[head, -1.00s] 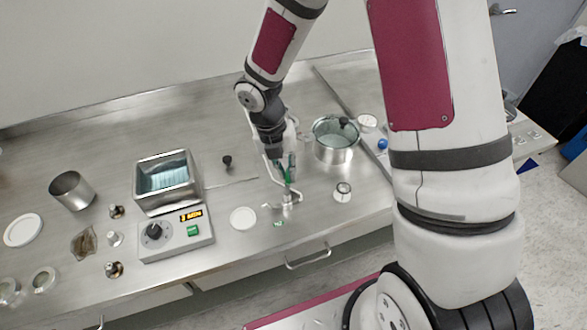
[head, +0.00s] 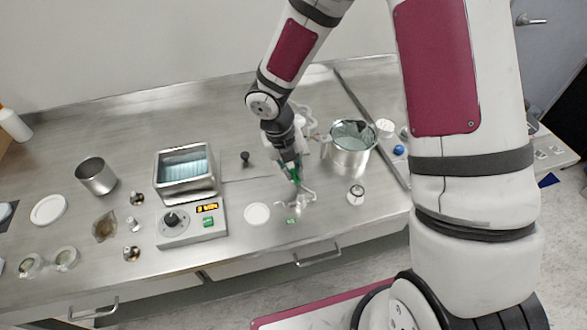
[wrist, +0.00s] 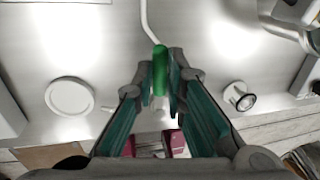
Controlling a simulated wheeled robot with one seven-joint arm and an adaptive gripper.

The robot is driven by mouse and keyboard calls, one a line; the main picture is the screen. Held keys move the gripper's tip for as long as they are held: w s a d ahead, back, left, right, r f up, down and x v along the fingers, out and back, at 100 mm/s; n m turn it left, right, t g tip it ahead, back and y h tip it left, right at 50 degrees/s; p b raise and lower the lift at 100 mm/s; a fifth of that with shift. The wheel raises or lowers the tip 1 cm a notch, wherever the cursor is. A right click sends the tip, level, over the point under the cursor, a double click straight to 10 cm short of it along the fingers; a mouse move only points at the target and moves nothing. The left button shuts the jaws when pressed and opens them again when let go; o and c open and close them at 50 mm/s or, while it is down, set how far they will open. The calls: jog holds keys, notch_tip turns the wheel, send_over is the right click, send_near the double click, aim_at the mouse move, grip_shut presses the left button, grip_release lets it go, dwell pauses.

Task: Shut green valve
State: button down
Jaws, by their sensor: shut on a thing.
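The green valve handle (wrist: 160,68) shows in the wrist view as a green rounded bar between my fingertips. In the head view the green valve (head: 295,174) sits at the front of the steel bench, mostly hidden by my gripper. Metal valve pipework (head: 304,197) shows just below it. My gripper (wrist: 161,92) is shut on the green valve handle, with one finger on each side. In the head view my gripper (head: 292,165) reaches down from above.
A steel pot (head: 350,158) stands close right of my gripper, with a small jar (head: 356,195) in front. A white disc (head: 257,214) lies to the left. Further left are a control box (head: 192,225) and a water bath (head: 186,177).

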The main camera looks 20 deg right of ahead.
jog(key=shift+r, duration=0.1)
jog(key=c, duration=1.6)
grip_release()
jog(key=shift+c, duration=0.2)
notch_tip(320, 180, up, 12)
jog(key=a, duration=0.2)
jog(key=shift+a, duration=0.25)
